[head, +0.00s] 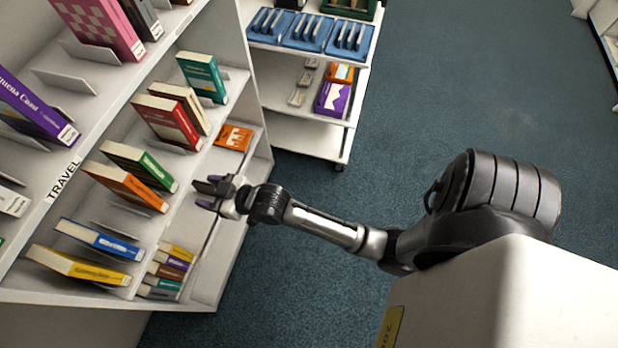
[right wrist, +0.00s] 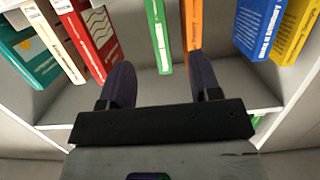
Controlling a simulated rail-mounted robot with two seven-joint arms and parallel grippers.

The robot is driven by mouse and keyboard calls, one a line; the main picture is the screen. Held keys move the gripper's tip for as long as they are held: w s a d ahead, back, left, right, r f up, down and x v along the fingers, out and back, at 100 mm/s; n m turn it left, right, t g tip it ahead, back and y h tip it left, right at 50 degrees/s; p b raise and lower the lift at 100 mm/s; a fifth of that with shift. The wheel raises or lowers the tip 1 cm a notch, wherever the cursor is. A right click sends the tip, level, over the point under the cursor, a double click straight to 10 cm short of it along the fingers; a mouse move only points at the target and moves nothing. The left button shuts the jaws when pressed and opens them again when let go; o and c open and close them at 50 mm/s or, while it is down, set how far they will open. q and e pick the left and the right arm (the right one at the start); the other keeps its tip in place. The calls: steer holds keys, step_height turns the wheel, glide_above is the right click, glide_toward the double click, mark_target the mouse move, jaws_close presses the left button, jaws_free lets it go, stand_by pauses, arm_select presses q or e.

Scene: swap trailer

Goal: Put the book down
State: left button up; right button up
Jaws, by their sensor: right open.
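My right gripper (head: 205,195) is open in front of the middle shelf of the white bookcase, and its fingers point at the books. In the right wrist view, nothing is held between the two dark fingers (right wrist: 162,82). A green book (head: 138,165) and an orange book (head: 126,187) lean on the shelf just beyond them. In the right wrist view, the green book (right wrist: 158,36) shows between the fingers, and the orange book (right wrist: 192,25) is partly behind the right finger. I cannot tell which book the task means. My left gripper is not in view.
Red (head: 168,122), cream-brown (head: 181,106) and teal (head: 203,77) books lean farther along the shelf. Blue (head: 100,240) and yellow (head: 78,265) books are at the near end. An orange item (head: 233,137) lies flat. A white cart (head: 308,128) stands behind; the carpet at right is clear.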

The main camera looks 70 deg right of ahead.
steer(key=s+f+g, duration=0.2)
steer(key=s+g, duration=0.2)
steer(key=s, duration=0.5)
steer(key=s+d+f+g+h, duration=0.1)
steer(key=s+f+g, duration=0.2)
steer(key=s, duration=0.6)
steer(key=s+f+g, duration=0.3)
steer(key=s+g, duration=0.1)
steer(key=s, duration=0.6)
steer(key=shift+d+f+g+h, duration=0.2)
steer(key=shift+g+h, duration=0.2)
steer(key=shift+s+r, duration=0.1)
step_height(320, 180, up, 14)
steer(key=p, duration=1.4)
